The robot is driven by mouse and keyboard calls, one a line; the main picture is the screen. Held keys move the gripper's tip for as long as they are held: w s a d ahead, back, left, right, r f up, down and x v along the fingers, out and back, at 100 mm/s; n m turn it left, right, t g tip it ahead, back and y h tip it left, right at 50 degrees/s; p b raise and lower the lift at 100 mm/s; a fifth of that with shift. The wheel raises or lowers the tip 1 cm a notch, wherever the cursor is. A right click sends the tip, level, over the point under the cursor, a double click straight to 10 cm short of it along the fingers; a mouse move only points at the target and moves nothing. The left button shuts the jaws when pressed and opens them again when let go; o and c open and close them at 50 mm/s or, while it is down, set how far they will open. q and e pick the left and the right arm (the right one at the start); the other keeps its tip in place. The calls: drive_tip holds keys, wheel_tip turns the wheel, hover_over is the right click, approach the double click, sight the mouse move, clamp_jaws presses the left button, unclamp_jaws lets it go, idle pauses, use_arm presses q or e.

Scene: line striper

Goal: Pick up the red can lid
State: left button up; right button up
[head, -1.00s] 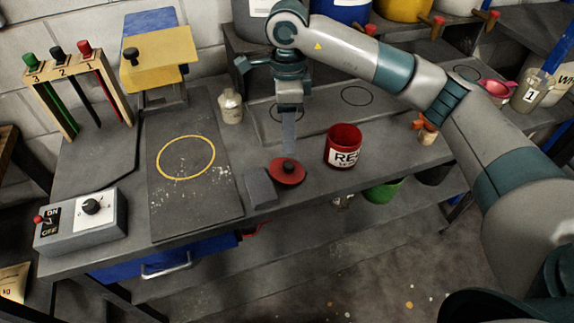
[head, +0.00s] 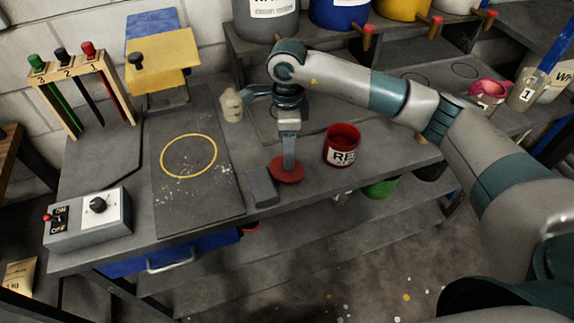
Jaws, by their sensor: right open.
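The red can lid (head: 291,174) lies on the grey bench, between a dark grey block and the red can (head: 342,145). The can stands open at the top, with a white label. My right gripper (head: 288,165) points straight down over the lid, its fingers at the lid's middle, hiding the dark knob there. It is open; I cannot tell whether the fingers touch the lid. My left gripper is not in view.
The dark grey block (head: 262,187) sits close beside the lid on the left. A pale bottle (head: 231,105) stands behind, near my right arm. A dark board with a yellow ring (head: 189,155) and a switch box (head: 88,219) lie to the left.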

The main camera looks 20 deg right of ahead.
wheel_tip(320, 180, down, 3)
drive_tip(key=shift+r+p, duration=0.1)
drive_tip(key=shift+p, duration=0.65)
drive_tip(key=shift+f, duration=0.35)
drive_tip(key=c, duration=1.1)
drive_tip(key=shift+r, duration=0.15)
